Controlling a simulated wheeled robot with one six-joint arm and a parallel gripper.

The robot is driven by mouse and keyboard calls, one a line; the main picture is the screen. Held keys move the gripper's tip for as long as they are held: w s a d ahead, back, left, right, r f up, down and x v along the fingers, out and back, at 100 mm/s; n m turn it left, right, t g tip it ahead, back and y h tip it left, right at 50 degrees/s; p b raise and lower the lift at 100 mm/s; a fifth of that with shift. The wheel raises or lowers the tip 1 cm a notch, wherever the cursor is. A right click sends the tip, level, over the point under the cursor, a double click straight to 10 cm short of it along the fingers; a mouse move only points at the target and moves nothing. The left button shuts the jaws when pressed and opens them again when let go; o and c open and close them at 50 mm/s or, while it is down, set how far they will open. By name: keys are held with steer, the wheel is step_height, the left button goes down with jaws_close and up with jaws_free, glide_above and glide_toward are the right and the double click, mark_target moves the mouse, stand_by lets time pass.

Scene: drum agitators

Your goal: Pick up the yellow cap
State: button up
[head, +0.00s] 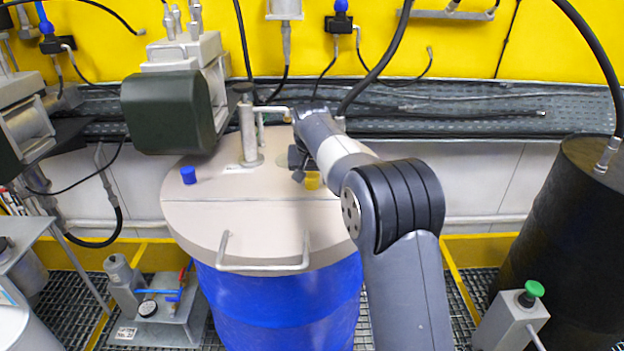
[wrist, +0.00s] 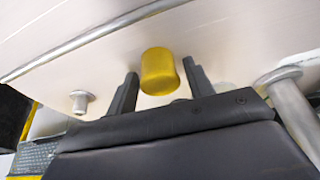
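The yellow cap (head: 312,181) is on the beige lid (head: 220,215) of the blue drum, mostly below my gripper and partly hidden by it in the head view. In the wrist view the yellow cap (wrist: 158,71) appears between the two dark fingertips of my gripper (wrist: 160,72). The fingers stand apart, with a visible gap on each side of the cap. My gripper (head: 299,164) also shows small and dark over the lid in the head view. I cannot tell whether the fingertips reach down beside the cap.
A blue cap (head: 188,175) sits on the lid's left part. A metal post (head: 248,130) rises behind, and a bar handle (head: 262,267) lies at the front. A dark green motor housing (head: 168,112) overhangs the back left. A black drum (head: 570,240) stands at the right.

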mark_target(312, 174)
steer(key=c, duration=0.8)
steer(key=shift+o, duration=0.2)
steer(key=shift+r, duration=0.1)
step_height(312, 174, up, 10)
steer(key=shift+f, duration=0.1)
